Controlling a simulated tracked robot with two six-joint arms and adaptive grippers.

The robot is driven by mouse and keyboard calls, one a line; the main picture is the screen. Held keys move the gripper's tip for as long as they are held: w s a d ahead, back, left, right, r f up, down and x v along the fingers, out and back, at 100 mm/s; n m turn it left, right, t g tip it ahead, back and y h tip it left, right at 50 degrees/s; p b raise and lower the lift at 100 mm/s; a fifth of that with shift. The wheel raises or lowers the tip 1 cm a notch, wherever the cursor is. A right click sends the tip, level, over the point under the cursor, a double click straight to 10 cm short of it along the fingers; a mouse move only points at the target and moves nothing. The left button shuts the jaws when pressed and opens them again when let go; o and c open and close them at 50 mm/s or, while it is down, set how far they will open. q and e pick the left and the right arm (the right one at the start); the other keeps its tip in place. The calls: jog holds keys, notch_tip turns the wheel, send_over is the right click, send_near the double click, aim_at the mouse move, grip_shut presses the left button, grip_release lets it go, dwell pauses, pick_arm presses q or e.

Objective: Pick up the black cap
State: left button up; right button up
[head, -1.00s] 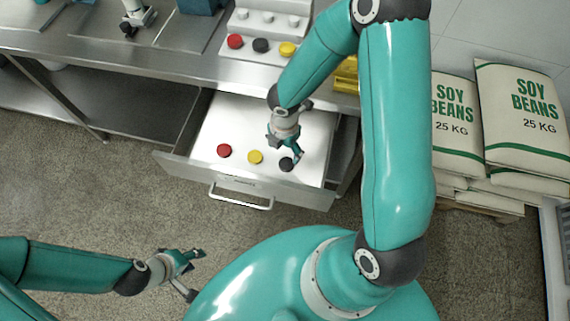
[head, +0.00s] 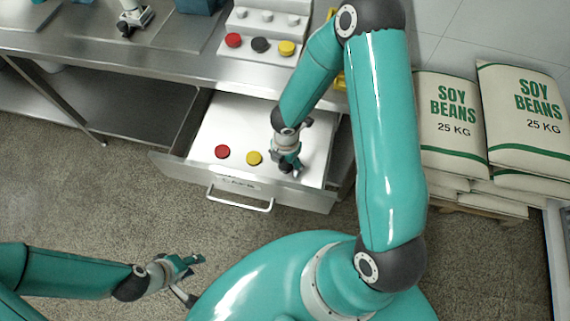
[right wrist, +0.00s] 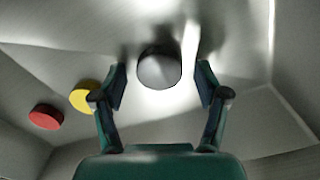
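The black cap (right wrist: 160,68) is in the drawer. In the right wrist view it lies between and slightly beyond the fingertips, with a gap on each side. My right gripper (right wrist: 160,85) is open, with one finger left and one right of the cap. In the head view my right gripper (head: 290,170) is low over the right part of the drawer (head: 300,130) and hides that cap. My left gripper (head: 197,265) is open and empty, above the floor in front of the drawer.
A red cap (head: 222,152) and a yellow cap (head: 254,158) lie left of my right gripper in the drawer. On the counter stand another red cap (head: 233,40), black cap (head: 261,45) and yellow cap (head: 286,48). Drawer walls surround the gripper. Soy bean sacks (head: 450,120) stand at right.

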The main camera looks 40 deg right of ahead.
jog(key=c, duration=0.5)
jog(key=shift+c, duration=0.2)
jog(key=shift+r, duration=0.1)
